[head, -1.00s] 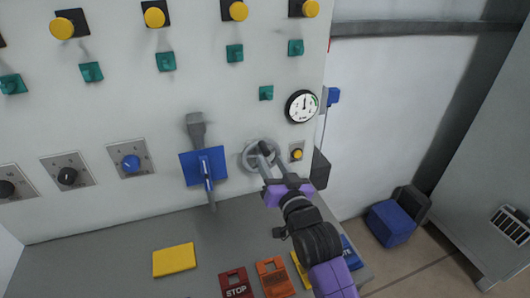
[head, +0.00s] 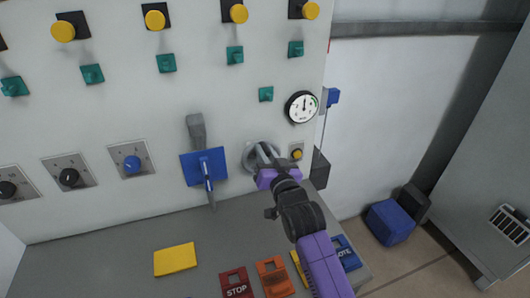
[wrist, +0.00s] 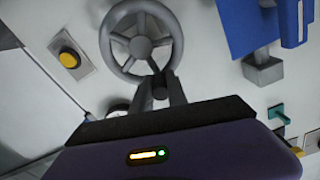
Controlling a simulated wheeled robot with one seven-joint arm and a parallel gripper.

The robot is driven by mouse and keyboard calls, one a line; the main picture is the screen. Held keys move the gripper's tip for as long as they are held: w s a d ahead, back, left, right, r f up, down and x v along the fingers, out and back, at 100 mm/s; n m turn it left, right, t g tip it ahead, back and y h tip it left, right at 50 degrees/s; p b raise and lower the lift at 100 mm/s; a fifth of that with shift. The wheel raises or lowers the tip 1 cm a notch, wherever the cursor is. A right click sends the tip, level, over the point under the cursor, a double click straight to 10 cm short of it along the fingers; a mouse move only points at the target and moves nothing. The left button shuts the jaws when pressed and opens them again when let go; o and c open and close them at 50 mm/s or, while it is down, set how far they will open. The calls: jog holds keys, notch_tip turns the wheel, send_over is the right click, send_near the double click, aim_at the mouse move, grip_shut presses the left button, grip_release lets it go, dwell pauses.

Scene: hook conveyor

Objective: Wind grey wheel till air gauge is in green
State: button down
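The grey wheel (head: 252,157) is on the pale panel, partly hidden behind my gripper (head: 264,158) in the head view. In the wrist view the wheel (wrist: 108,48) shows its rim, spokes and hub. My gripper (wrist: 160,86) is at the rim's lower edge, its fingers on either side of a small dark handle-like part. I cannot tell whether they are closed on it. The round white air gauge (head: 301,107) is above and right of the wheel. Its needle points about straight up, and a green band shows at its upper right.
A blue plate with a lever (head: 190,168) is just left of the wheel. A yellow button (head: 297,154) is close on its right. Coloured tags, including a yellow one (head: 175,259), lie on the grey ledge (head: 95,245) below. A blue box (head: 390,222) stands on the floor.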

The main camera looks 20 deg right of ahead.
aim_at(249, 169)
jog(key=shift+a+n, duration=0.1)
jog(key=shift+n, duration=0.2)
